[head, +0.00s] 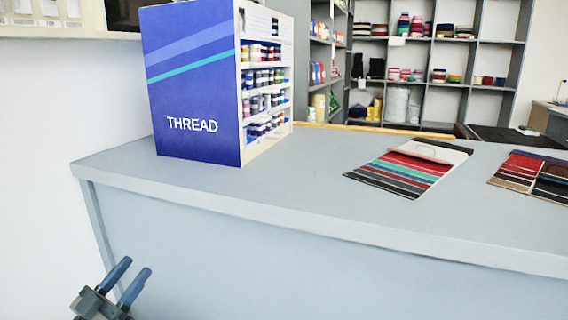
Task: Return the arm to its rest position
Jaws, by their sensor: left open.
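My left gripper (126,285) shows at the bottom left of the head view. Its two blue-grey fingers point up and to the right, apart from each other, with nothing between them. It is low in front of the counter's front panel, below the countertop edge, and touches nothing that I can see. The rest of the left arm is cut off by the bottom of the view. My right gripper is not in view.
A grey counter (260,198) crosses the view. Shelves (478,60) stand behind. A white wall (35,190) is at left.

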